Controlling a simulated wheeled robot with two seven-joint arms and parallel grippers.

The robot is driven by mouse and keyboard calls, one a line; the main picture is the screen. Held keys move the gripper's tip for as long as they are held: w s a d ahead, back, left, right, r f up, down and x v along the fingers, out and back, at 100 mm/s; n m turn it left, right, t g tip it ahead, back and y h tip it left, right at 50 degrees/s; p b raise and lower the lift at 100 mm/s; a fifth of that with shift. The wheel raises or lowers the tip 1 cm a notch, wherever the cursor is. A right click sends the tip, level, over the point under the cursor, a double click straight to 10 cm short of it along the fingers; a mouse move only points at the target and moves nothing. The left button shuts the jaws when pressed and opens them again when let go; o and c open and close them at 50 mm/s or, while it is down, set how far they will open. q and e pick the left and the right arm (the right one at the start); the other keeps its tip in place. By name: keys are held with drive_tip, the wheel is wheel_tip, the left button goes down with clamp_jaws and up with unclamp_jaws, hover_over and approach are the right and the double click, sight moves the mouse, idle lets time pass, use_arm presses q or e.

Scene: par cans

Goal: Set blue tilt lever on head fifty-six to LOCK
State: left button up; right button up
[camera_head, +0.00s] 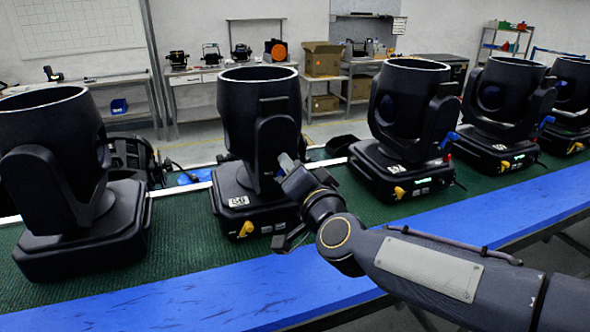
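Head fifty-six (258,110) is a black moving-head can with a "56" label on its base, standing upright on the green mat left of the picture's middle. Its yellow lever (246,229) shows on the front of the base. Its blue tilt lever does not show; my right gripper and wrist cover the lower right side of its yoke. My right gripper (288,165) is at that yoke arm, just above the base. Whether it touches the head, or whether its fingers are apart or closed, I cannot tell. My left gripper is not in view.
A similar head (55,160) stands at the left. Another head (408,105) to the right shows its blue lever (450,139), and further heads stand beyond it. A blue strip (180,300) runs along the front of the green mat (180,225). Shelves and boxes stand behind.

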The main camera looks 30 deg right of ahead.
drive_tip(key=p+v, duration=0.1)
drive_tip(key=v, duration=0.6)
drive_tip(key=shift+s, duration=0.25)
drive_tip(key=s+a+f+n+g+y, duration=0.4)
drive_tip(key=a+f+n+g+y, duration=0.1)
drive_tip(key=a+f+n+y, duration=0.3)
drive_tip(key=s+f+n+g, duration=0.2)
drive_tip(key=s+f+g, duration=0.4)
drive_tip(key=s+f, duration=0.3)
drive_tip(key=shift+a+f+n+g, duration=0.3)
drive_tip(key=shift+a+f+g, duration=0.1)
drive_tip(key=shift+f, duration=0.35)
